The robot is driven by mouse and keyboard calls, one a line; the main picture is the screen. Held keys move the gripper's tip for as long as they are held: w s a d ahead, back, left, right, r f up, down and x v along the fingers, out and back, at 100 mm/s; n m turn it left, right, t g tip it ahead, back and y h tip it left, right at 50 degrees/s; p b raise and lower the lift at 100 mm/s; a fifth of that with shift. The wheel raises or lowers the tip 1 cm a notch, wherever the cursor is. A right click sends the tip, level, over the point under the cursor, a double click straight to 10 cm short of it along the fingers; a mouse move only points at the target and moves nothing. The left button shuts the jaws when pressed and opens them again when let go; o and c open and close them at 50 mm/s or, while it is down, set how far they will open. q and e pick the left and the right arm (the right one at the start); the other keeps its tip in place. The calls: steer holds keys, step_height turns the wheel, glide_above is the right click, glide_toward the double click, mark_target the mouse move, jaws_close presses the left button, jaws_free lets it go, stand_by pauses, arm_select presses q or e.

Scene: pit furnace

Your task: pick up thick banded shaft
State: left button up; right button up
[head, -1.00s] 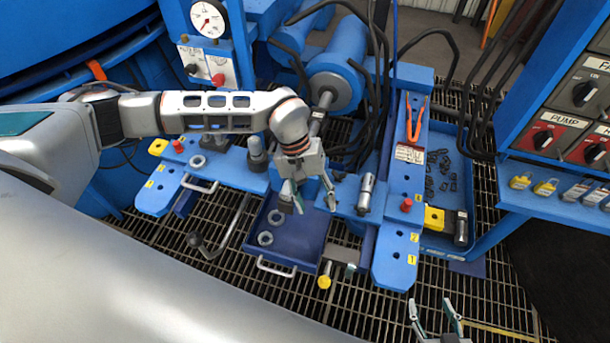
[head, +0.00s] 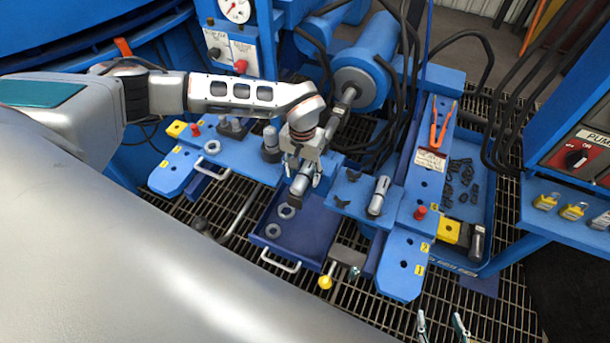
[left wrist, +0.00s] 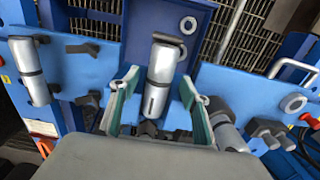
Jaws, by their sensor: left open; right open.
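A silver shaft (left wrist: 161,75) with a dark end cap and a slot lies between the fingers of my left gripper (left wrist: 158,86) in the left wrist view. In the head view it shows just under my left gripper (head: 302,176). The jaws are open on either side of it; contact cannot be told. A second silver shaft with a band (head: 378,195) lies on the blue bench to the right, and shows at left in the left wrist view (left wrist: 30,72). Which one is the thick banded shaft is not certain. My right gripper (head: 441,325) is open and empty at the bottom edge.
A blue tray (head: 312,245) with two rings sits in front of the bench. Another silver cylinder (head: 270,140) stands left of my left gripper. Orange-handled pliers (head: 440,125), a yellow block (head: 448,231) and a bin of dark parts (head: 487,205) are to the right.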

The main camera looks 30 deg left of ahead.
mark_target(303, 174)
arm_select(q)
steer(key=shift+f, duration=0.4)
steer(key=c, duration=0.4)
jaws_close()
steer(key=shift+w+r, duration=0.1)
steer(key=shift+r, duration=0.1)
steer(key=shift+w+r, duration=0.1)
steer(key=shift+r, duration=0.35)
step_height(303, 174, up, 19)
steer(key=p, duration=0.2)
steer(key=shift+p, duration=0.4)
arm_select(e)
steer(key=shift+w+a+r, duration=0.1)
steer(key=shift+r, duration=0.45)
steer(key=shift+w+a+r, duration=0.1)
steer(key=shift+r, duration=0.45)
